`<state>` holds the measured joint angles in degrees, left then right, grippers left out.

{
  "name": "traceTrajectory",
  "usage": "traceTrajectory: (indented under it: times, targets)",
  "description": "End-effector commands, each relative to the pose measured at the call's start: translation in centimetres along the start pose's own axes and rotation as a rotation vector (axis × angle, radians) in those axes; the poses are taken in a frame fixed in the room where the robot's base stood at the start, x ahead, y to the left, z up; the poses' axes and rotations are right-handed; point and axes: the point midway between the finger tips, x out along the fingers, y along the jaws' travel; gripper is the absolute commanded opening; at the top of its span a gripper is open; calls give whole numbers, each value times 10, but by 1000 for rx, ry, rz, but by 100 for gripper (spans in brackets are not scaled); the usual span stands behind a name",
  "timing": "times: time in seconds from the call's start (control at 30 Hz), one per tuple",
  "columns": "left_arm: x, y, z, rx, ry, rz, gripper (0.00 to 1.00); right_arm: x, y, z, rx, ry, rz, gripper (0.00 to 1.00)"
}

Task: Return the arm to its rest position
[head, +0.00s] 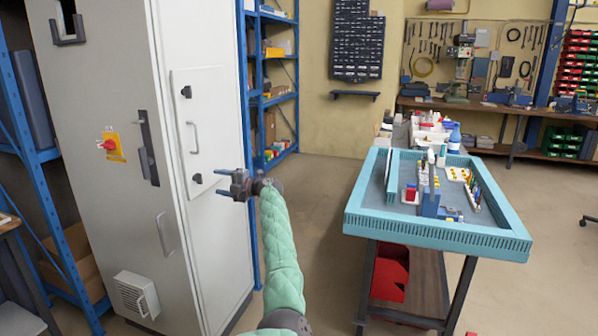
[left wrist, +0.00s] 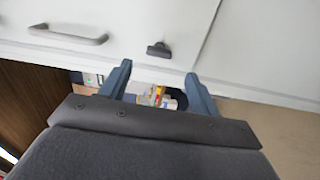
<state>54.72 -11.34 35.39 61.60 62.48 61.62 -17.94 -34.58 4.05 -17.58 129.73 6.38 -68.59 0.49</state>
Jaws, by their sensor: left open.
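My left gripper (head: 222,186) is raised in front of the tall grey cabinet (head: 90,130), its arm in a green padded sleeve. Its two fingers point left, toward the cabinet's side panel (head: 205,125), which has a grey handle and dark latches. In the left wrist view the two blue-grey fingers of the left gripper (left wrist: 160,82) are apart with nothing between them. The handle (left wrist: 68,37) and a dark latch (left wrist: 159,50) show beyond the fingers. My right gripper is in neither view.
A blue-rimmed table (head: 440,235) with small parts stands to the right, a red bin (head: 388,275) beneath it. Blue shelves (head: 270,90) stand behind the cabinet. A workbench (head: 500,105) is at the back right. Floor is clear between cabinet and table.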

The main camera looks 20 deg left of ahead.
Motion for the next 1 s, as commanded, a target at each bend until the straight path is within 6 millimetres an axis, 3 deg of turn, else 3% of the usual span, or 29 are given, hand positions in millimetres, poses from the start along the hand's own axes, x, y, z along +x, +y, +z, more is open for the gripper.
traceTrajectory:
  times: [0.17, 0.37, 0.47, 0.77, 1.0]
  targets:
    - [0, 3, 9, -26, -48, 15, 62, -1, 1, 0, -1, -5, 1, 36]
    - [-8, 21, 52, -50, -279, 107, 62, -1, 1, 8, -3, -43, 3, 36]
    - [-15, 42, 72, -53, -416, 181, 62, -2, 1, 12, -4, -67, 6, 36]
    - [-53, 138, 98, -22, -792, 447, 62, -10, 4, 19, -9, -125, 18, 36]
    - [-108, 226, 87, 94, -1059, 684, 62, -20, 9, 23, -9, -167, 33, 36]
